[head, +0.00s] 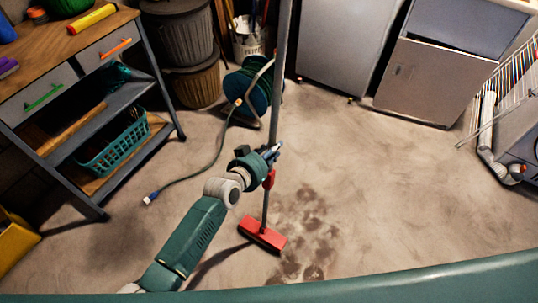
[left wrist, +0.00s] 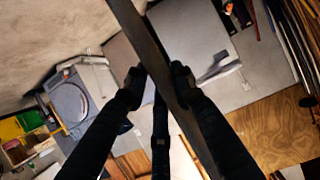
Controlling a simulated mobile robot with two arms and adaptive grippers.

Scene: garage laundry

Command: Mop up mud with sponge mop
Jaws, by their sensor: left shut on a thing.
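The sponge mop has a long grey pole (head: 281,80) and a red head (head: 262,236). The pole stands close to upright, and the head is at the floor. Brown mud patches (head: 312,232) lie on the concrete floor just right of the head. My left gripper (head: 271,154) is shut on the pole, above its red lower part. In the left wrist view the dark pole (left wrist: 147,38) runs between the two fingers of my left gripper (left wrist: 158,82). My right gripper is in neither view.
A workbench (head: 118,25) with drawers and a teal basket (head: 115,142) stands at the left. Grey cabinets (head: 430,85) stand at the back right. The floor right of the mud is clear.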

